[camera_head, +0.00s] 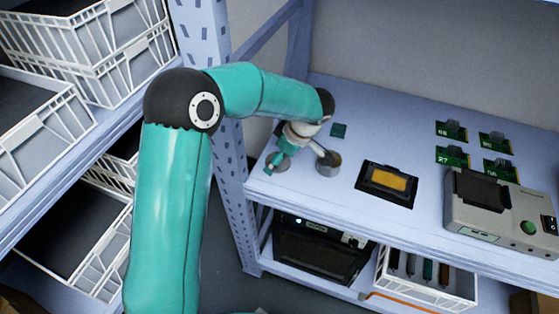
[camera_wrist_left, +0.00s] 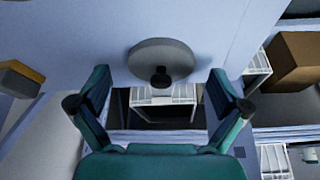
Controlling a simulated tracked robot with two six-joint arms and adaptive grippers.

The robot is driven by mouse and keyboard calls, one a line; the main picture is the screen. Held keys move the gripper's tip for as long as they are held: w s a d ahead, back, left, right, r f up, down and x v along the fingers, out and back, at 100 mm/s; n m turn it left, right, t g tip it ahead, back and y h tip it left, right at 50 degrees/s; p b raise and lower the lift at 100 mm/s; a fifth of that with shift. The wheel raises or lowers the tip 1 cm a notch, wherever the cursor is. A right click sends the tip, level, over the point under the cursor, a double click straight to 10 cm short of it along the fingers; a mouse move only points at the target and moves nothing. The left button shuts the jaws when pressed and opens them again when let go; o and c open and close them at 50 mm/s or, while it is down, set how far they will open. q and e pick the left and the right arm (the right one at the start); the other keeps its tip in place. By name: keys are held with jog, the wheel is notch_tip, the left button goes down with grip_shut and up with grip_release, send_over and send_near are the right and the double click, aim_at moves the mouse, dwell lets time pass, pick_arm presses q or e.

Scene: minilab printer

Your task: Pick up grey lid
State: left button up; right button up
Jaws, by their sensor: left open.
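The grey lid (camera_wrist_left: 158,58) is a round disc with a black knob (camera_wrist_left: 160,78) in the left wrist view. It lies on the pale shelf top near its front edge. My left gripper (camera_wrist_left: 160,100) is open, with its two fingers apart on either side of the lid's knob and not visibly touching it. My right gripper is in neither view.
A black tray with a yellow panel (camera_head: 389,181), several green circuit boards (camera_head: 451,155) and a grey device (camera_head: 500,207) lie farther right. A blue-grey shelf post (camera_head: 225,165) stands at the left.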

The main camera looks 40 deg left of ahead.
pick_arm(q)
jog(key=shift+c, duration=0.2)
jog(key=c, duration=0.9)
jog(key=shift+r, duration=0.15)
